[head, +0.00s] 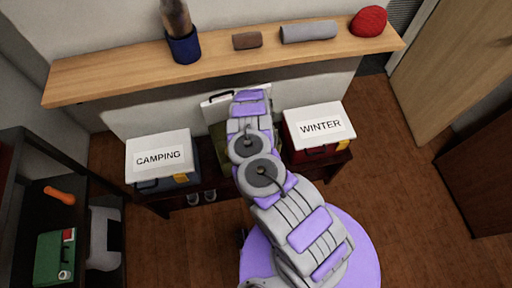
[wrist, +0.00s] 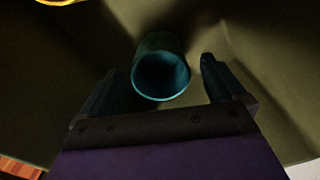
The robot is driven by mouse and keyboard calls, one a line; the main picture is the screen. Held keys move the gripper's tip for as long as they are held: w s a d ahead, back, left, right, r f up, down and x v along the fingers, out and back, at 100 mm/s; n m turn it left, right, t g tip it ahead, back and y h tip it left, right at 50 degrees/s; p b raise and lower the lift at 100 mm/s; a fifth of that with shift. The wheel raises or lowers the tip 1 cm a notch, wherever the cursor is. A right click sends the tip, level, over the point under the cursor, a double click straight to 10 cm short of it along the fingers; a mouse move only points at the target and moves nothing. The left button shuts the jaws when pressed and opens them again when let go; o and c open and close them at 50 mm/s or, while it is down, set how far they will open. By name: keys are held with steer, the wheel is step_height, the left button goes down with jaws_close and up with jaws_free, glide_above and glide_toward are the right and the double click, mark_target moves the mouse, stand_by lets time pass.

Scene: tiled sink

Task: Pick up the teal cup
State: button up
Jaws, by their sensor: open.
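The teal cup (wrist: 162,76) shows in the wrist view with its round open mouth toward the camera, inside a dim olive-walled container (wrist: 265,45). My gripper (wrist: 159,68) is open, with one dark finger on each side of the cup. A gap shows between the cup and the right finger; the left finger is closer, and I cannot tell whether it touches. In the head view my arm reaches down over the olive container (head: 217,133), and the cup and my gripper are hidden.
The CAMPING box (head: 160,155) stands left of my arm and the WINTER box (head: 318,125) right. A dark rack (head: 95,185) stands left. Floor at right is clear.

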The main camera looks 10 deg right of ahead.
steer(key=f+b, duration=0.1)
steer(key=f, duration=0.1)
steer(key=d+f+b, duration=0.1)
steer(key=f, duration=0.1)
steer(key=shift+s+d+f, duration=0.1)
steer(key=shift+a+f, duration=0.25)
steer(key=shift+f, duration=0.25)
steer(key=shift+a+r, duration=0.1)
steer(key=shift+a, duration=0.15)
steer(key=shift+c, duration=0.8)
steer(key=shift+d, duration=0.3)
steer(key=c, duration=0.6)
steer(key=shift+c, duration=1.4)
steer(key=shift+a, duration=0.2)
